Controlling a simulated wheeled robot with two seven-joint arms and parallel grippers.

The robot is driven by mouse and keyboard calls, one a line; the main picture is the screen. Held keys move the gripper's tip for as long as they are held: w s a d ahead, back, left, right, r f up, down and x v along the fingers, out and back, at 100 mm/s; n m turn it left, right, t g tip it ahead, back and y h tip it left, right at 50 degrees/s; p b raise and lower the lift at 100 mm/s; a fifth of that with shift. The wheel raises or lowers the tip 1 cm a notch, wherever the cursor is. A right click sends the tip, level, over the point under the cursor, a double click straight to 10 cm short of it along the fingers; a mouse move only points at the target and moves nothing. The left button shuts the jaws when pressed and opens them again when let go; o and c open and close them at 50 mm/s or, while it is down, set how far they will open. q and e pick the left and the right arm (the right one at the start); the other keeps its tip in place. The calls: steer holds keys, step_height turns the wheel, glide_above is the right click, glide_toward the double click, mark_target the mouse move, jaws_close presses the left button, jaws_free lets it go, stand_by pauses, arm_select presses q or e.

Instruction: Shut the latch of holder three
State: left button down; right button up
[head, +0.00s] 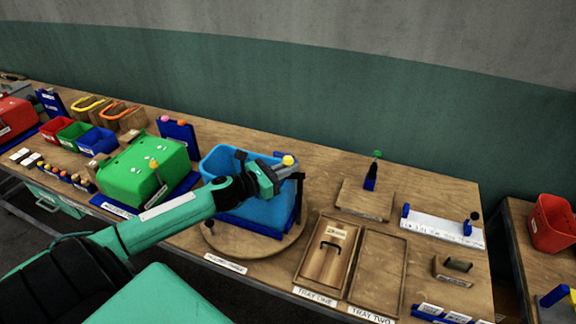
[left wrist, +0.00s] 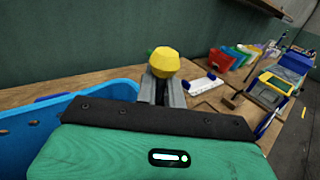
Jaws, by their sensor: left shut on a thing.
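My left gripper (head: 284,171) reaches over the light blue bin (head: 231,167), which stands in a dark blue holder (head: 297,203) on a round wooden board. The gripper is shut on a latch lever with a yellow knob (head: 288,160). In the left wrist view the knob (left wrist: 164,62) sticks up above the grey fingertips (left wrist: 162,94), with the bin (left wrist: 95,95) to the left. The fingers and my arm hide most of the lever and part of the holder. I cannot read the holder's label. My right gripper is not in view.
The round board (head: 240,240) lies under the holder. A green press-like box (head: 143,172) stands to the left. Two wooden trays, one with a black-handled lid (head: 325,262), lie to the right. A small post with a green knob (head: 376,155) stands behind them.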

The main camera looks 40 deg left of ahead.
arm_select(q)
steer(key=h, duration=0.1)
steer(key=m+g+h, duration=0.1)
steer(key=w+m+h+b, duration=0.1)
steer(key=shift+a+r+g, duration=0.25)
steer(key=shift+g, duration=0.05)
steer(key=shift+w+r+m+g+h+b, duration=0.15)
steer(key=shift+m+g+h+b, duration=0.35)
steer(key=shift+m+g+h, duration=0.5)
steer(key=shift+h, duration=0.3)
steer(key=c, duration=1.6)
jaws_free()
steer(key=shift+c, duration=0.2)
steer(key=shift+d, duration=0.1)
steer(key=shift+f, duration=0.25)
